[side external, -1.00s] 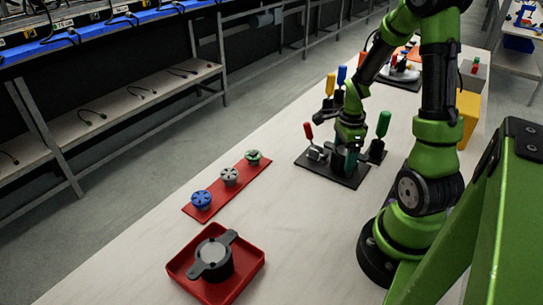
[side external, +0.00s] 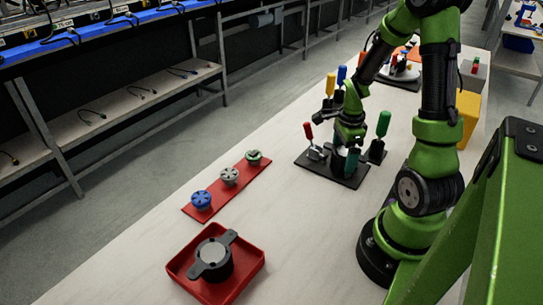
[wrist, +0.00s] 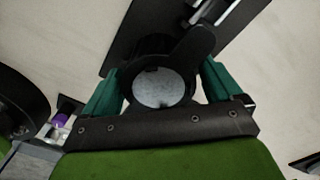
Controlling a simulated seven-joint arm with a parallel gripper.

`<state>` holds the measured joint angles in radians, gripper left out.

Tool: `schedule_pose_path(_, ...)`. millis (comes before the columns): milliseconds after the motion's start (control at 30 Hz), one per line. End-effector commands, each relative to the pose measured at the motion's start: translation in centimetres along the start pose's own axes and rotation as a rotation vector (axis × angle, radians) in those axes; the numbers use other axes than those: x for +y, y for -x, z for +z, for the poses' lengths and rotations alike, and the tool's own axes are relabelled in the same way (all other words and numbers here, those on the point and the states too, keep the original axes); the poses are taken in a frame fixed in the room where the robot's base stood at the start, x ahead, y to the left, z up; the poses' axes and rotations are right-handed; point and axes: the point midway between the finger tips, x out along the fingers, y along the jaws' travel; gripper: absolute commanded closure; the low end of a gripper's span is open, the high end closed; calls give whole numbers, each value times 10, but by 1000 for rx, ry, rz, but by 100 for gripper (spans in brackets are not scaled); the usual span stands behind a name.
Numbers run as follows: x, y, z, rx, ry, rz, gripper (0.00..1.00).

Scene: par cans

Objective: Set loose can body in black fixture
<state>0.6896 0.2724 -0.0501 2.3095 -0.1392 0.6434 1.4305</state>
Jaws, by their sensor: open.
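The black can body (wrist: 160,45) with a grey round centre and a projecting ear sits between my gripper's green fingers in the wrist view. My gripper (wrist: 160,85) is open, with one finger on each side of the can body; whether either finger touches it I cannot tell. In the side view my gripper (side external: 345,158) is low over the black fixture (side external: 318,166). The can body is mostly hidden there by the gripper, and how it seats cannot be told.
A red tray (side external: 252,262) at the front holds a similar black eared part (side external: 213,255). A red strip (side external: 225,190) carries blue, grey and green-marked round parts. Yellow and blue clamp handles stand just behind the fixture. The table between tray and fixture is clear.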

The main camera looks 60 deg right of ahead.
Motion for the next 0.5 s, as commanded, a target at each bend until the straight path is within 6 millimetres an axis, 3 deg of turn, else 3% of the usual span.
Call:
schedule_pose_path(267, 6, -1, 0, 0, -3, 18, 0)
schedule_pose_path(367, 4, 8, 0, 1, -2, 12, 0)
schedule_pose_path(500, 2, 35, 0, 0, -1, 2, 0)
